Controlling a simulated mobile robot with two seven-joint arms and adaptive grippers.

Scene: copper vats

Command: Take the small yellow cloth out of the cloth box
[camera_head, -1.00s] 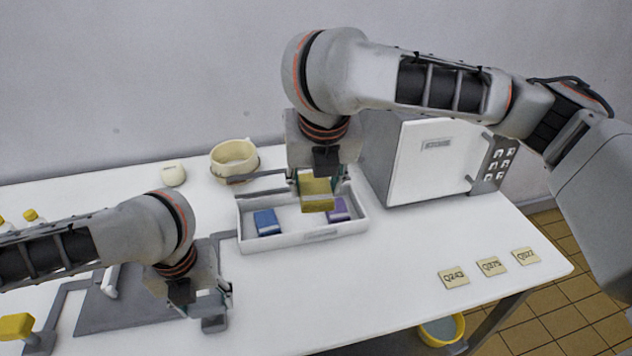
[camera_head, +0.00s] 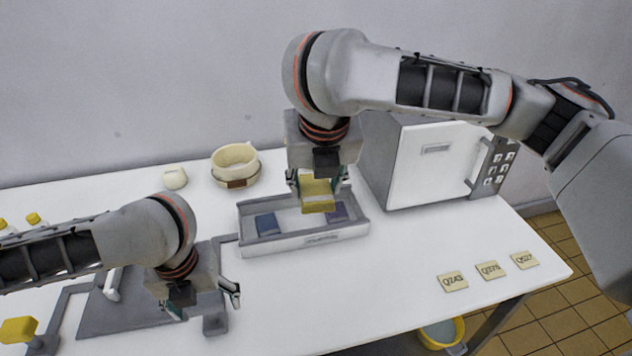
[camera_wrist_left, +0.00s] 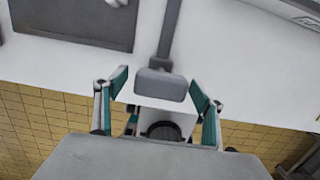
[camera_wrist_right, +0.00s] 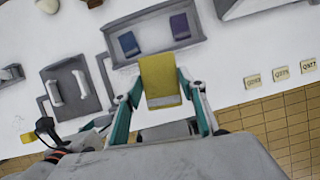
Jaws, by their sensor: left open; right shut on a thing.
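The small yellow cloth (camera_head: 318,196) is between the fingers of my right gripper (camera_head: 318,184), which is shut on it. The right wrist view also shows the cloth (camera_wrist_right: 160,82), upright between the fingertips. In the head view it overlaps the open white cloth box (camera_head: 305,242) and appears held above its floor; the exact height is hard to tell. A blue cloth (camera_head: 267,224) and a purple cloth (camera_head: 338,212) lie inside the box, left and right of it. My left gripper (camera_head: 208,300) is open, low over the table's front left; a grey block (camera_wrist_left: 160,85) shows between its fingers.
A white cabinet (camera_head: 425,165) stands right of the box. A cream pot (camera_head: 236,167) is behind it to the left. Label cards (camera_head: 487,270) lie front right. A dark grey panel (camera_head: 125,308) is at left. The table between box and cards is clear.

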